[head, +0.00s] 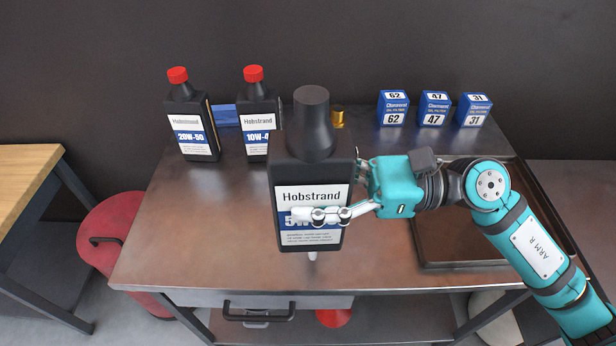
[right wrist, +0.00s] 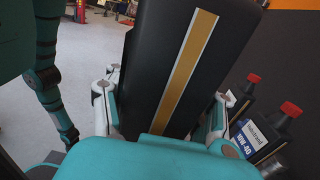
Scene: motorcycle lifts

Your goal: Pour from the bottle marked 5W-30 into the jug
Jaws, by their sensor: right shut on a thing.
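The bottle marked 5W-30 (head: 311,185) is black with a white and blue Hobstrand label, its grade partly covered by a finger. It is upright, with a dark neck on top and no red cap showing. My right gripper (head: 330,214) is shut on its body from the right and holds it in front of the bench. In the right wrist view the bottle (right wrist: 178,65), with a yellow stripe down its side, is between the fingers of my right gripper (right wrist: 165,108). I cannot make out a jug; the bottle hides part of the bench. My left gripper is not in view.
Red-capped 20W-50 (head: 190,120) and 10W-40 (head: 258,115) bottles stand at the back left of the metal bench (head: 200,240). Several blue filter boxes (head: 433,108) stand at the back right. A brown tray (head: 455,240) lies right. The bench's front left is clear.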

